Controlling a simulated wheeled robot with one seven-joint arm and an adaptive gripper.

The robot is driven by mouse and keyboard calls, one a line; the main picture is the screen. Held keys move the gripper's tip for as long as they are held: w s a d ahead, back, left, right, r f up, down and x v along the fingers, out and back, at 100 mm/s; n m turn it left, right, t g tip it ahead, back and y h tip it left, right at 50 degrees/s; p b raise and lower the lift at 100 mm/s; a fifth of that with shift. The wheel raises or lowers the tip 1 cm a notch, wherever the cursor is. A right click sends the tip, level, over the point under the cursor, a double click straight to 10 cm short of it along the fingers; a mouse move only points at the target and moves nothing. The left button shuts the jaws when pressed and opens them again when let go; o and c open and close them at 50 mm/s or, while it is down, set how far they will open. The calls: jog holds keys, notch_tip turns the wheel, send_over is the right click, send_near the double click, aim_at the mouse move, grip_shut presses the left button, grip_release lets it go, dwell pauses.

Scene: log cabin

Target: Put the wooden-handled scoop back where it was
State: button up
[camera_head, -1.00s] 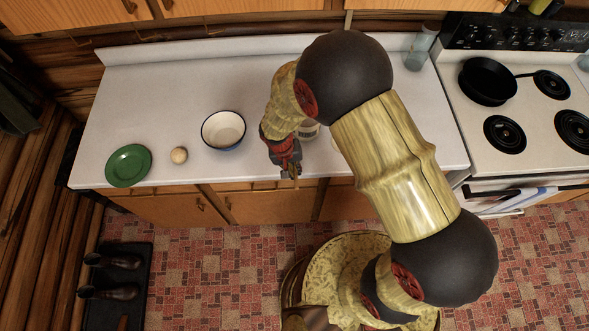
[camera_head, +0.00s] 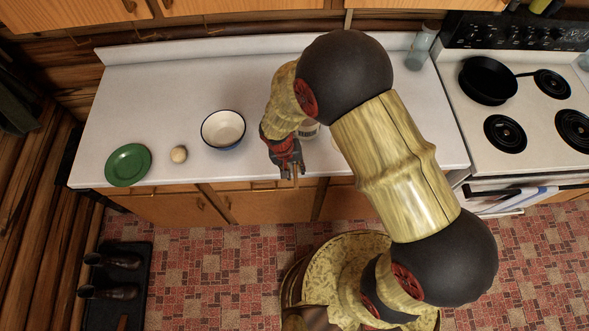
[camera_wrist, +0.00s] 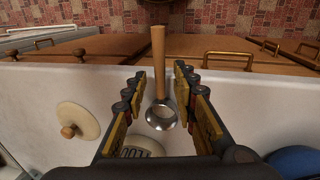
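The wooden-handled scoop (camera_wrist: 158,62) shows in the wrist view between my gripper's spread fingers. Its round metal head (camera_wrist: 161,116) is nearest the palm and appears to rest on the white counter. Its handle points past the counter's front edge. My gripper (camera_wrist: 160,74) is open, with a gap on both sides of the handle. In the head view my gripper (camera_head: 292,173) is at the counter's front edge, with a bit of the handle between its fingers. A canister lettered "FLOUR" (camera_wrist: 139,150) is partly hidden by my gripper. A cream lid with a wooden knob (camera_wrist: 80,118) lies beside it.
A jar (camera_head: 421,48) stands at the back right, near the stove with a black pan (camera_head: 487,80). The back of the counter is clear.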

notch_tip(320, 180, up, 12)
jog(key=a, duration=0.2)
jog(key=shift+a, duration=0.15)
notch_tip(320, 180, up, 8)
send_over(296, 169)
jog(key=s+d+r+t+y, duration=0.1)
jog(key=s+d+r+t, duration=0.15)
jog(key=d+r, duration=0.4)
jog(key=s+d+r+t+y, duration=0.1)
jog(key=s+d+r, duration=0.25)
jog(key=r, duration=0.55)
jog(key=s+d+r+t, duration=0.2)
jog(key=s+d+r, duration=0.2)
jog(key=s+r, duration=0.2)
jog(key=s, duration=0.2)
jog(key=shift+s, duration=0.3)
jog(key=shift+d+f, duration=0.1)
notch_tip(296, 169, down, 16)
jog(key=b, duration=1.5)
jog(key=shift+r+b, duration=0.2)
jog(key=shift+b, duration=0.2)
